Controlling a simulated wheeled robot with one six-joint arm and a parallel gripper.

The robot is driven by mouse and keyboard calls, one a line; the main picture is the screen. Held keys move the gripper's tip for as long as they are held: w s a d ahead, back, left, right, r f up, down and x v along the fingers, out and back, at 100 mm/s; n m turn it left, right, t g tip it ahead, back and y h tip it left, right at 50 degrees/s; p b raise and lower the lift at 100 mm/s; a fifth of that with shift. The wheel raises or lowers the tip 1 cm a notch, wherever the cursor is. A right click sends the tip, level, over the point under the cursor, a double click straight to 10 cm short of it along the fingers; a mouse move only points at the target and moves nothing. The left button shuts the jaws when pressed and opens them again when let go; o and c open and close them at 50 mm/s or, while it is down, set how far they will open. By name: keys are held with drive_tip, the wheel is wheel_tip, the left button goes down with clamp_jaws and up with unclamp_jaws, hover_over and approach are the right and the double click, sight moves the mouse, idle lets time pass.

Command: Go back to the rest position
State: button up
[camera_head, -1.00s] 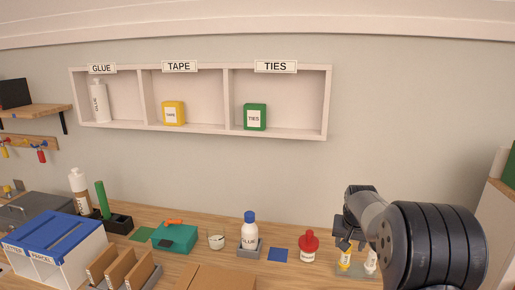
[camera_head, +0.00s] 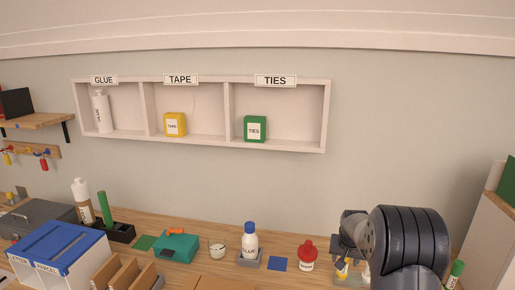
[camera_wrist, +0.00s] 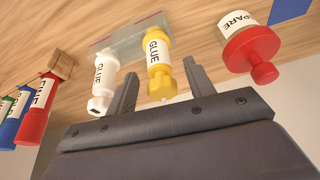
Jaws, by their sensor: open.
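My gripper (camera_wrist: 161,72) is open in the wrist view, with its two dark fingers apart. A yellow glue bottle (camera_wrist: 157,55) shows between and beyond the fingertips; I cannot tell whether they touch it. A white glue bottle (camera_wrist: 106,75) is just left of it, by a clear grey tray (camera_wrist: 122,38). In the head view my gripper (camera_head: 346,247) is at the lower right, low over the counter. My own wrist hides most of the tray and its bottles there.
The wooden counter (camera_head: 215,281) carries a red-capped bottle (camera_head: 307,256), a blue square (camera_head: 277,264), a blue-capped glue bottle (camera_head: 250,241) and a teal box (camera_head: 177,246). A labelled wall shelf (camera_head: 203,140) hangs above. Wall space above my arm is clear. A cabinet (camera_head: 485,235) stands at right.

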drive_tip(key=shift+r+p, duration=1.7)
drive_tip(key=shift+r, duration=1)
